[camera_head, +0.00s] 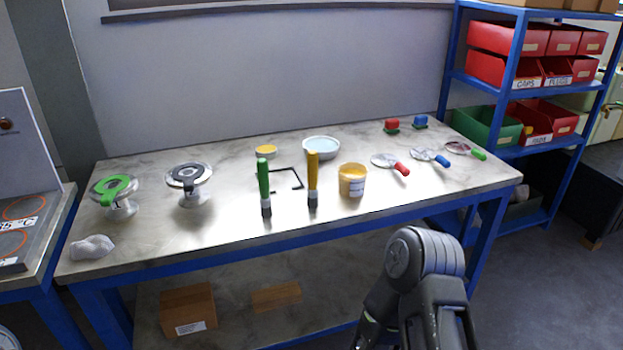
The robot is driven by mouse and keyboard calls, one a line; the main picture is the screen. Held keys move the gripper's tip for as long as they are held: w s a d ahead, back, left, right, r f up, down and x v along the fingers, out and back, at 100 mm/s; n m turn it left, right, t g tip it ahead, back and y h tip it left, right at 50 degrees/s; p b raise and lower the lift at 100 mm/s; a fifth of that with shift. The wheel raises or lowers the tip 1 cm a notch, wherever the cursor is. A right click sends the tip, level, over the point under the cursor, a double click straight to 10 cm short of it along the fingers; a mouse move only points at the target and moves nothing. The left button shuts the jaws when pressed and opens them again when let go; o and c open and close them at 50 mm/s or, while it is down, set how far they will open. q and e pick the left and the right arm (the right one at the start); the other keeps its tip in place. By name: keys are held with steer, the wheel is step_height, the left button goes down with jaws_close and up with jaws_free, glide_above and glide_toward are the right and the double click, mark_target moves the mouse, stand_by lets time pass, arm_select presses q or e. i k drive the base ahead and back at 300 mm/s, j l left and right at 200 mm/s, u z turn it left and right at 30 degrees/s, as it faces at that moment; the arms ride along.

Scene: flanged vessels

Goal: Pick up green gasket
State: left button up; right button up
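The green gasket (112,187) is a flat ring with a tab. It lies on top of a silvery flanged vessel (121,209) at the left end of the workbench. A second flanged vessel (194,197) stands to its right with a dark grey gasket (187,174) on top. My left gripper is not in view. A dark arm of mine rises at the bottom right, in front of the bench and far from the green gasket; no gripper fingers show on it.
On the workbench (230,220), a crumpled pale cloth (91,247) lies in front of the green-gasket vessel. A blue shelf (455,80) stands right.

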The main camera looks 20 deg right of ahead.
mark_target(109, 196)
steer(key=i+j, duration=0.2)
steer(key=j, duration=0.15)
steer(key=i+j, duration=0.2)
steer(key=j, duration=0.2)
steer(key=i+j, duration=0.2)
steer(key=j, duration=0.15)
steer(key=i+j+z, duration=0.1)
steer(key=z, duration=0.25)
steer(key=j+z, duration=0.1)
steer(key=z, duration=0.8)
